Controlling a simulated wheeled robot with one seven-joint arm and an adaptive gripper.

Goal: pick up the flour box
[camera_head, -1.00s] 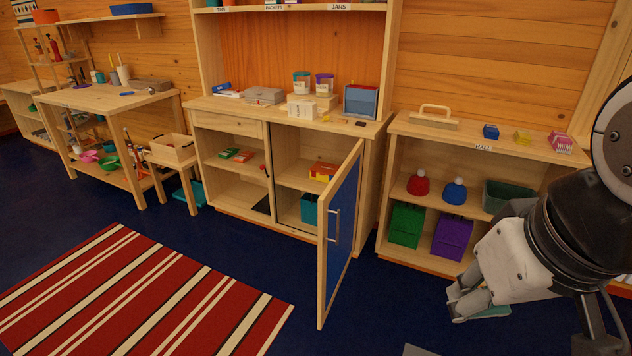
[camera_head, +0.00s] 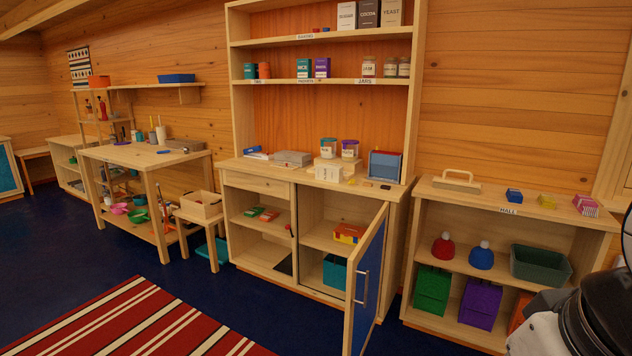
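No box that I can read as flour shows. On the top shelf of the hutch, above a label that seems to read BAKING, stand a white box (camera_head: 346,16) with small print, a dark box marked COCOA (camera_head: 367,14) and a pale box marked YEAST (camera_head: 391,13). The white box's label is too small to read surely. My gripper's fingers are out of the frame; only part of my arm shows at the lower right, far from these boxes.
The blue cupboard door (camera_head: 367,285) stands open into the room. The hall shelf (camera_head: 430,200) stands to the right, with hats and bins. A table (camera_head: 130,153) and small stool (camera_head: 200,222) stand left. Blue floor and a striped rug (camera_head: 130,325) lie in front.

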